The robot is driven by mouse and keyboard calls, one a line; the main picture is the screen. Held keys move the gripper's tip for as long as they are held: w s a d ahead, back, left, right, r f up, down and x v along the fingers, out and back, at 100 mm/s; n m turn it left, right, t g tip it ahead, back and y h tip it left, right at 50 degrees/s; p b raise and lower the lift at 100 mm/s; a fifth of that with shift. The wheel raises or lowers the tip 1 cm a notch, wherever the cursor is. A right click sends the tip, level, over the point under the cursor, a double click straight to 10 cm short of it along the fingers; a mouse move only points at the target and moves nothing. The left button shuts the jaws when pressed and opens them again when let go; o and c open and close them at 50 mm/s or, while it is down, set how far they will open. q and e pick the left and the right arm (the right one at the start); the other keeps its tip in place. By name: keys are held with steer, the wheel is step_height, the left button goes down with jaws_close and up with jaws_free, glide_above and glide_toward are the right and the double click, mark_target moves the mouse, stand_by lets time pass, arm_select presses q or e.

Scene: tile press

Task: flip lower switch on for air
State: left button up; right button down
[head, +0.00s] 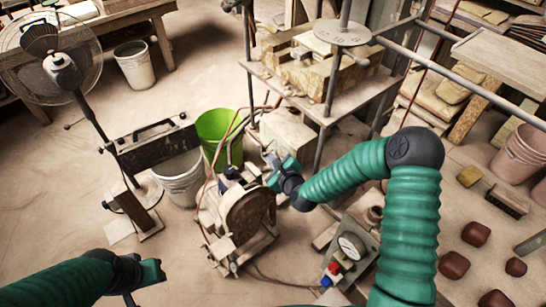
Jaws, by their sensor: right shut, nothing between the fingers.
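My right gripper (270,158) is near the middle of the head view, shut and empty, above and beside the dusty motor-like machine (247,215). My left gripper (150,276) is at the lower left, over bare floor; its finger opening is not clear. A grey control box (362,262) with a round gauge (351,246), a red knob (333,268) and a blue one (326,282) stands below my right forearm. I cannot make out which part is the lower air switch; small dark fittings near the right gripper are too small to tell apart.
The tile press frame (318,110) with its round plate (342,32) stands behind the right gripper. A green bucket (214,128), a white bucket (180,180) and a fan (60,60) are at left. Hoses run around the machine. Reddish blocks (455,265) lie at right.

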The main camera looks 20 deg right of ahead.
arm_select(q)
steer(key=shift+r, duration=0.45)
arm_select(e)
steer(key=shift+r+m+y, duration=0.1)
steer(key=shift+m+y, duration=0.2)
steer(key=shift+r, duration=0.1)
arm_select(q)
steer(key=shift+r+p, duration=0.7)
steer(key=shift+p, duration=0.15)
arm_select(e)
steer(key=shift+r, duration=0.75)
arm_select(q)
steer(key=shift+d, duration=0.1)
steer(key=shift+r, duration=0.1)
arm_select(e)
steer(key=shift+r, duration=0.15)
